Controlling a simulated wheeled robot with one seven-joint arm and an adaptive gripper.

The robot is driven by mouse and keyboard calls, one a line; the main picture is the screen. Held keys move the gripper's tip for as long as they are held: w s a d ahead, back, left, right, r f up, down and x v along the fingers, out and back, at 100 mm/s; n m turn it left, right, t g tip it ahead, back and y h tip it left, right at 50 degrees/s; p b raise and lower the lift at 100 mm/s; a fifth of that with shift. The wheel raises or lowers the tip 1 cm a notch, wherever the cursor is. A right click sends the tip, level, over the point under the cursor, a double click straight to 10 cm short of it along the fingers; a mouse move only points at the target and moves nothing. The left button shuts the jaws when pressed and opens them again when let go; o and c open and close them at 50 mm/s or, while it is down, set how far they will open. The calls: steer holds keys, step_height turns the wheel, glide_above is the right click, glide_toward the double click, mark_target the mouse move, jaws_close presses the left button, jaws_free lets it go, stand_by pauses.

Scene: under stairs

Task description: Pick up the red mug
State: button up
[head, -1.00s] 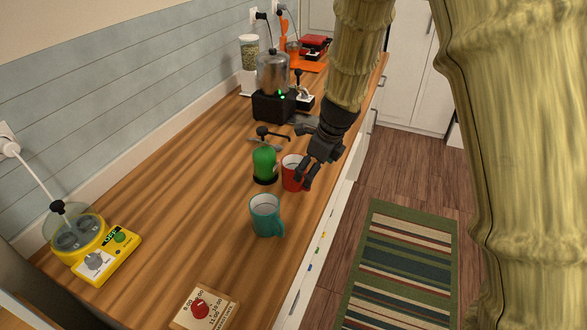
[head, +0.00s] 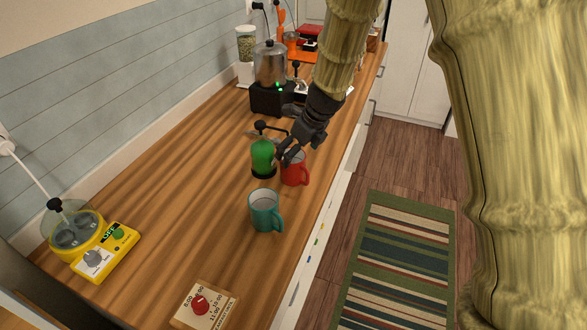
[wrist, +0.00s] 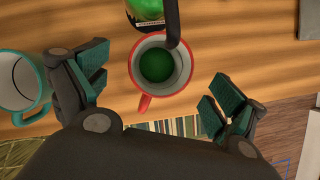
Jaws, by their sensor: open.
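The red mug (head: 296,174) stands upright on the wooden counter, to the right of a green bottle (head: 262,157) with a black top. In the wrist view the red mug (wrist: 146,94) shows from above between my spread fingers, a little ahead of them, with its handle pointing toward me. Its inside is pale with a green round area at the bottom. My gripper (head: 288,156) is open and empty above and beside the red mug; in the head view it hides part of the rim. My fingers also show in the wrist view (wrist: 157,95).
A teal mug (head: 264,214) stands nearer me, and close to my left finger in the wrist view (wrist: 20,82). The green bottle is very close to the red mug. A black and metal appliance (head: 271,75) stands behind. The left counter is largely clear.

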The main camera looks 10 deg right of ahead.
steer(key=shift+p+x, duration=0.6)
steer(key=shift+x, duration=1.8)
steer(key=shift+s+d+f, duration=0.1)
steer(key=shift+d, duration=0.05)
steer(key=c, duration=1.3)
steer(key=s+d+r+b, duration=0.1)
steer(key=s+d+b, duration=0.1)
steer(key=s+d, duration=0.1)
steer(key=s+d+r+b, duration=0.1)
steer(key=s+d+b, duration=0.1)
steer(key=s+d, duration=0.2)
steer(key=s+d+r+b, duration=0.1)
steer(key=s+d+b, duration=0.1)
steer(key=s, duration=0.5)
steer(key=shift+s+d+r, duration=0.1)
steer(key=shift+s+d, duration=0.05)
steer(key=shift+d, duration=0.3)
steer(key=shift+s+d+r, duration=0.1)
steer(key=shift+d+r, duration=0.05)
steer(key=shift+d, duration=0.3)
